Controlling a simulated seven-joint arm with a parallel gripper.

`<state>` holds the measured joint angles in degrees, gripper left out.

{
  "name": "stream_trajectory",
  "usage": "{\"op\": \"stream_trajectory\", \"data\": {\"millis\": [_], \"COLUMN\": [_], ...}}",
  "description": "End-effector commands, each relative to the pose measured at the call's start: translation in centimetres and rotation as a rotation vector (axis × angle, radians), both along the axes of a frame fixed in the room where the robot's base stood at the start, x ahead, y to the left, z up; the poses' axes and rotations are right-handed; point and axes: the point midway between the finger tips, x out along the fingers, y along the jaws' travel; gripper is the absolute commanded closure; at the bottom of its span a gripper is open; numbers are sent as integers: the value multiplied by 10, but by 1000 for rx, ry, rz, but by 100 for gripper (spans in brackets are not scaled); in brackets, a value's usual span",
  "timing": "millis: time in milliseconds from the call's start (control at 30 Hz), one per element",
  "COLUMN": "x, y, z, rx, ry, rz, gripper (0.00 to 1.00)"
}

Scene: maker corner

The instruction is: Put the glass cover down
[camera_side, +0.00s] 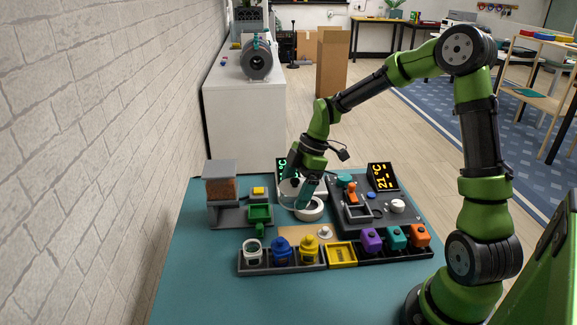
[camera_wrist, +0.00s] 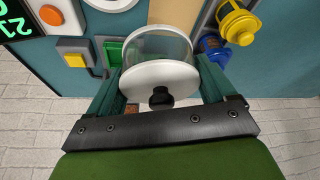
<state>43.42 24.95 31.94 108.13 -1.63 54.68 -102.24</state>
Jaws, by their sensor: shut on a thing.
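The glass cover (camera_wrist: 160,45) is a clear round dome with a white disc and a black knob, seen close in the wrist view. My gripper (camera_wrist: 158,78) is shut on it, one green finger on each side. In the side view the cover (camera_side: 290,187) shows only faintly at my gripper (camera_side: 304,192), held above the bench. A white ring-shaped piece (camera_side: 312,215) lies just below and right of it. The cover's lower rim is hard to make out, so its exact height is unclear.
A green tray (camera_side: 260,212) and grey hopper stand (camera_side: 222,190) are left. A dark panel (camera_side: 375,217) with a display is right. A rack of coloured bottles (camera_side: 283,267) runs in front. A wooden board (camera_side: 294,234) lies between. The teal bench (camera_side: 195,275) is bare front left.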

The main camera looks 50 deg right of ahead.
Motion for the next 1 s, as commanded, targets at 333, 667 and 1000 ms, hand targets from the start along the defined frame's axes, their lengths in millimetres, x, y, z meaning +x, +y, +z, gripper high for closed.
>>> {"op": "stream_trajectory", "data": {"millis": [333,667,1000], "x": [-16,-22,-21], "y": [25,26,26], "z": [10,-19,-63], "rx": [-1,3,1], "ry": [-1,0,-2], "rz": [696,838,835], "gripper": [47,47,47]}}
